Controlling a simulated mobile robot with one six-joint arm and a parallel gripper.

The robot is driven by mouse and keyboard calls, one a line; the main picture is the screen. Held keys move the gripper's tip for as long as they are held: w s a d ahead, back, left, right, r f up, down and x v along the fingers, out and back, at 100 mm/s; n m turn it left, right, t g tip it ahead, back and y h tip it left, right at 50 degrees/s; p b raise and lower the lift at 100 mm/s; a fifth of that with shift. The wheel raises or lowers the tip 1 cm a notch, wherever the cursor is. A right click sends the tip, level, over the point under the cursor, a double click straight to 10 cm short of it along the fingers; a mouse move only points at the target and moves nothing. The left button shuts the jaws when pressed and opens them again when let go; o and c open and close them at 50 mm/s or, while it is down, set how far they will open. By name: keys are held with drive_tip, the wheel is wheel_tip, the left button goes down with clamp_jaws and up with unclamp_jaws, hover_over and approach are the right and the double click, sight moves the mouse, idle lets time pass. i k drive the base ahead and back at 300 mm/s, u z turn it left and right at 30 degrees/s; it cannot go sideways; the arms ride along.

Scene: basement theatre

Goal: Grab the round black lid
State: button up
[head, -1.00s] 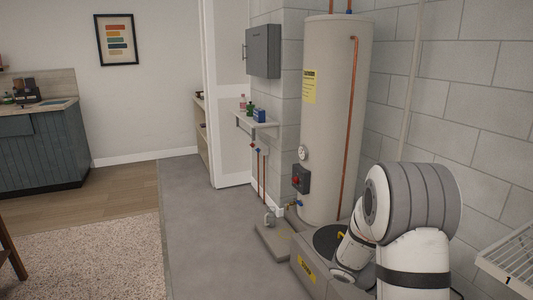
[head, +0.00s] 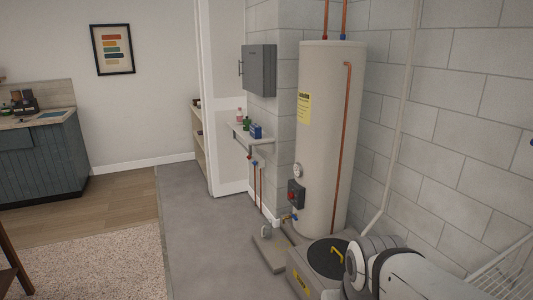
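The round black lid (head: 322,262) lies flat on top of a low grey box at the foot of the water heater. A yellow handle (head: 338,254) stands on its right part. My arm comes in from the lower right, and its rounded joint is just right of the lid in the picture. My gripper's fingers do not show, so I cannot see whether they are open or shut. The lid's lower right edge is close to my arm in the picture.
The grey box (head: 298,280) has a yellow label. The tall beige water heater (head: 328,130) stands behind it. A small shelf (head: 250,136) holds bottles. A white wire rack (head: 505,262) is at the right. Grey floor (head: 205,240) is clear to the left.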

sight(326, 257)
drive_tip(key=u, duration=0.25)
drive_tip(key=k, duration=1.05)
drive_tip(key=u, duration=1.05)
drive_tip(key=i, duration=1.65)
drive_tip(key=z, duration=0.75)
drive_tip(key=i, duration=1.65)
drive_tip(key=z, duration=1.25)
drive_tip(key=i, duration=1.25)
drive_tip(key=z, duration=0.95)
drive_tip(key=i, duration=0.25)
drive_tip(key=z, duration=0.2)
